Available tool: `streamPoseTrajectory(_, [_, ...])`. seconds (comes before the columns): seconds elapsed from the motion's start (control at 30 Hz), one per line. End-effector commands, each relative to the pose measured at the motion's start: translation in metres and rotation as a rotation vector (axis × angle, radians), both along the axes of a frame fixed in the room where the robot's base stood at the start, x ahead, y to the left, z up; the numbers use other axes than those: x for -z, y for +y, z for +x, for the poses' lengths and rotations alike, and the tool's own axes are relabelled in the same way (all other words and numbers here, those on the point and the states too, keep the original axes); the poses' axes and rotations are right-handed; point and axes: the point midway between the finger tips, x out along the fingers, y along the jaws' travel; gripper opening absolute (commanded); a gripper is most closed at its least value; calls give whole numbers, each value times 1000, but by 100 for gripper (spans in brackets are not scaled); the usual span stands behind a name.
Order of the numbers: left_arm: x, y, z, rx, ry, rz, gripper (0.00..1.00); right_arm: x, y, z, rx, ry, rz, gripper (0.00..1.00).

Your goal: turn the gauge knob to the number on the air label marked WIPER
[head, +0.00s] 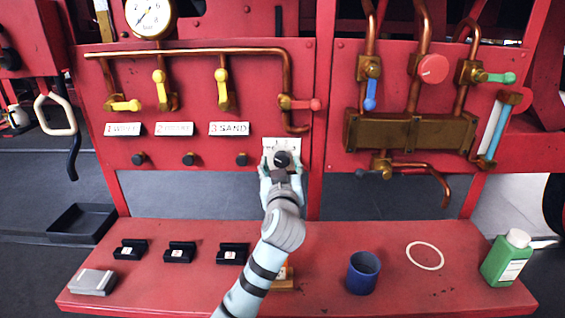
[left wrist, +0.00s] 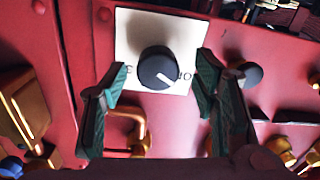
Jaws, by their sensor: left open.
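The gauge knob (head: 282,158) is a round black dial on a white plate, at the right end of the left red panel. The air label marked WIPER (head: 122,129) is white and reads "1 WIPER". My right gripper is not in view.
A second label (head: 174,129) and the "3 SAND" label (head: 229,129) sit beside it, above small black knobs. Below, the red bench holds a blue cup (head: 363,273), black blocks and a green bottle (head: 507,258).

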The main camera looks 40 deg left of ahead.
Motion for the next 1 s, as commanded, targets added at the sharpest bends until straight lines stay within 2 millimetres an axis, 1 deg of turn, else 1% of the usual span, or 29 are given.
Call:
streamPoseTrajectory(0.03, [0,5,7,-1,0,1,54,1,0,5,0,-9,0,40])
streamPoseTrajectory(0.17, [0,13,19,2,0,1,54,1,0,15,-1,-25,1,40])
streamPoseTrajectory(0.27, [0,15,22,4,0,-1,54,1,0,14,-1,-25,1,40])
streamPoseTrajectory(0.47, [0,15,22,5,0,-1,54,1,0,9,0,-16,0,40])
streamPoseTrajectory(0.5, [0,15,22,5,0,0,48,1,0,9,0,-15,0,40])
streamPoseTrajectory(0.77, [0,15,22,5,0,0,6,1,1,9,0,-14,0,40])
streamPoseTrajectory(1.0, [0,15,22,4,12,14,6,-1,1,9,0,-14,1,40])
